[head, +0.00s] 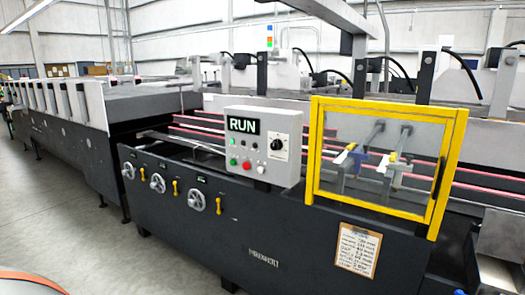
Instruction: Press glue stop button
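A light grey control box (290,150) is mounted on the front of the dark folder gluer (210,225), near the middle of the head view. Its display (243,125) reads RUN. Along its lower face are a green button (234,160), a red button (246,165) and a white button (261,169). Smaller controls sit above them, and a black rotary knob (277,144) is at the right. The labels are too small to read, so I cannot tell which is the glue stop button. Neither of my grippers is in view.
A yellow-framed clear guard (312,150) stands right of the box, with glue heads behind it. A clipboard (357,250) hangs below. Handwheels (197,202) protrude from the machine's front at left. Open grey floor (95,245) lies at lower left.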

